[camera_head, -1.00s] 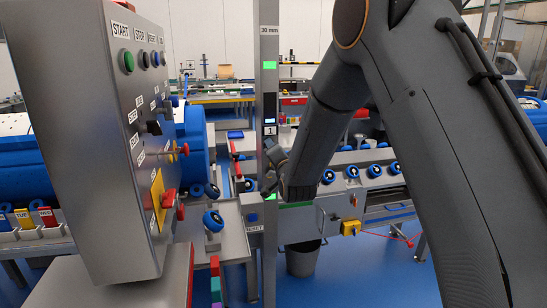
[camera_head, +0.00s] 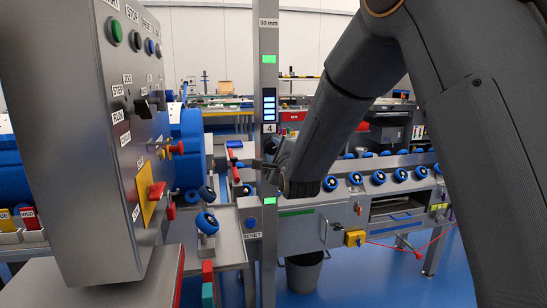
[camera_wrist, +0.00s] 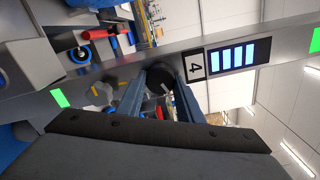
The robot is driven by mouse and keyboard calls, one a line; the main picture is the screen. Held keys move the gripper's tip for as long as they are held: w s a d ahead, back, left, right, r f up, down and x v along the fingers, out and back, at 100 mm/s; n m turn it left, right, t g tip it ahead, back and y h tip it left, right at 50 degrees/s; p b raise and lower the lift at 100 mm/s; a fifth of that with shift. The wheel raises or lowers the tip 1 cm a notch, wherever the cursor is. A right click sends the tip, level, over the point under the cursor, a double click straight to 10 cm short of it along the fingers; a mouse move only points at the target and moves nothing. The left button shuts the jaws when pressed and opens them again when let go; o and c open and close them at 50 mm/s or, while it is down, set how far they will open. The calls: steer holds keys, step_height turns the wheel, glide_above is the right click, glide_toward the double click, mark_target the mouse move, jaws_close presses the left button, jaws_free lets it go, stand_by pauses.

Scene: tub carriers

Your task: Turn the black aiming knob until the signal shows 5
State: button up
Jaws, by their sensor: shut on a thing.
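The black aiming knob (camera_wrist: 160,78) sits on the grey post (camera_wrist: 233,30) in the wrist view, with a pale mark on its face. My gripper (camera_wrist: 162,88) has a finger on each side of it and is shut on it. In the head view my gripper (camera_head: 272,165) reaches the post from the right and hides most of the knob. The signal display (camera_wrist: 238,57) shows the figure 4 beside several lit blue-white bars. It also shows in the head view (camera_head: 269,106), above my gripper.
Green lamps (camera_head: 269,201) are lit on the post above and below the display. A blue RESET button (camera_head: 250,223) is left of the post. A control panel (camera_head: 95,150) with buttons stands close at left. A conveyor with blue wheels (camera_head: 379,178) runs behind at right.

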steer(key=m+b, duration=0.4)
steer(key=m, duration=0.1)
steer(key=shift+f+m, duration=0.2)
steer(key=shift+m, duration=0.1)
stand_by(0.5)
steer(key=o, duration=1.1)
steer(key=shift+r, duration=0.1)
steer(key=shift+c, duration=0.2)
steer(key=shift+s, duration=0.15)
steer(key=v, duration=0.7)
steer(key=shift+s+b, duration=0.3)
steer(key=shift+b, duration=0.15)
